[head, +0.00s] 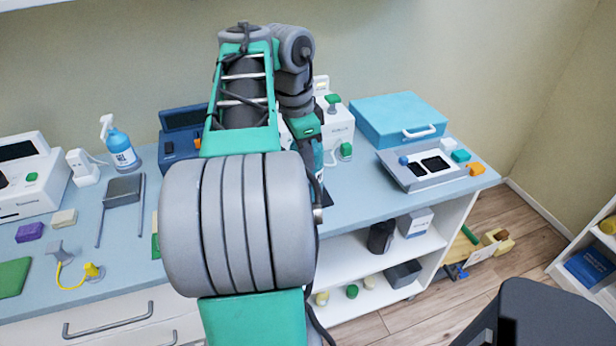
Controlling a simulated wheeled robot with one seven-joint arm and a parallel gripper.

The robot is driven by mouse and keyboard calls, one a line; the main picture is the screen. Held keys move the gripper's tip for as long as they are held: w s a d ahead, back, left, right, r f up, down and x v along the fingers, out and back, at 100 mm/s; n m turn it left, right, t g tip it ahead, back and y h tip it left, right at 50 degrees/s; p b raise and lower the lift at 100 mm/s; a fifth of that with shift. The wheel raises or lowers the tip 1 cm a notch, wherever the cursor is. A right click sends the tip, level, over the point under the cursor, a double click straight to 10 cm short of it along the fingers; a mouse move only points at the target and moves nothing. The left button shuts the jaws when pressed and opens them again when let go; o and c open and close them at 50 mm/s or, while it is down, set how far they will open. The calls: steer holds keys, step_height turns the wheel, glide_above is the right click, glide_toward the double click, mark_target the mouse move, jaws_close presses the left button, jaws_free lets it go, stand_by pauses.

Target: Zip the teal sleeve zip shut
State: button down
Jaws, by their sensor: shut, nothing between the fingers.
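I cannot make out a teal sleeve or its zip. A narrow green strip (155,236) shows on the blue-grey worktop, just left of my arm's thick grey joint; the rest of it is hidden behind my arm. A flat green piece (14,277) lies at the worktop's far left, partly cut off by the picture edge; I cannot tell what it is. My arm fills the middle of the view, rising and then folding down behind itself. My gripper and its fingertips are hidden behind the arm.
The worktop (358,217) holds a blue pump bottle (122,155), a teal case (399,119), a grey tray (432,165) with coloured blocks, and white devices. A yellow cable loop (70,280) lies at left. Shelves below hold small containers. Bare floor shows at right.

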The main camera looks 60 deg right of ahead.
steer(key=shift+f+b, duration=0.85)
steer(key=shift+f, duration=0.15)
steer(key=a, duration=0.1)
steer(key=s+a+r+p, duration=0.1)
steer(key=s+a+r, duration=0.1)
steer(key=a, duration=0.1)
steer(key=shift+p, duration=0.3)
steer(key=shift+s, duration=0.1)
